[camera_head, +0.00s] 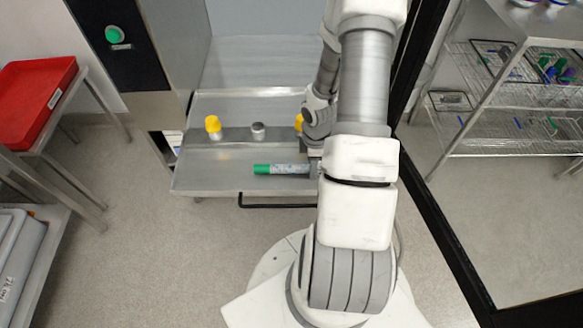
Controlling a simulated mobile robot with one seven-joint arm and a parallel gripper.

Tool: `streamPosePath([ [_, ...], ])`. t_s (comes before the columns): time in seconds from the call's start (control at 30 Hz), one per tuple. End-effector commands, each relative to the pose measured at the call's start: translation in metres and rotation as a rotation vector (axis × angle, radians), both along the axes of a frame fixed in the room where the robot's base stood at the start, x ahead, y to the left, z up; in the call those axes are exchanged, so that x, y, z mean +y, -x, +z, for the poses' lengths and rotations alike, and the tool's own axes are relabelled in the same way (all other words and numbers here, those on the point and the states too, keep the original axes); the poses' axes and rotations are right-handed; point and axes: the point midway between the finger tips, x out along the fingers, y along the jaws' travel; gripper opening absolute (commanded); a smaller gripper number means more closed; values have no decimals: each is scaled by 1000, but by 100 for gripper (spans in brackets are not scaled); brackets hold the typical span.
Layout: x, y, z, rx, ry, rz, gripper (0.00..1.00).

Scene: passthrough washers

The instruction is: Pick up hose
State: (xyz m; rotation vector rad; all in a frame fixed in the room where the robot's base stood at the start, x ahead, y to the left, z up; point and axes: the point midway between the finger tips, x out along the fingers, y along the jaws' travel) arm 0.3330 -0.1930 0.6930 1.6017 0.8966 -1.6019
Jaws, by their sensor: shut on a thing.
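The hose (290,169) is a short grey tube with a green end on the left. It lies level, over the front part of the metal tray (205,178). My gripper (316,167) is at the right end of the hose, mostly hidden behind my white and grey arm. It is shut on the hose. The hose's right end is hidden by the gripper and arm, and I cannot tell whether the hose touches the tray.
A yellow-topped fitting (213,127) and a grey fitting (258,131) stand on a strip behind the hose. Another yellow piece (299,122) is partly behind my arm. A black handle (275,206) runs below the tray. A dark frame (440,215) stands at right.

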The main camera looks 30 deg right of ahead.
Motion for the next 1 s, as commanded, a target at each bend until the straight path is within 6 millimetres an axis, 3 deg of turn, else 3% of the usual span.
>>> streamPosePath([
  [0.47,0,0,8,-1,0,-1,0],
  [0.57,-1,0,20,-3,2,-1,0],
  [0.7,-2,0,50,-4,3,-2,0],
  [1.0,-44,52,85,-1,1,-7,0],
])
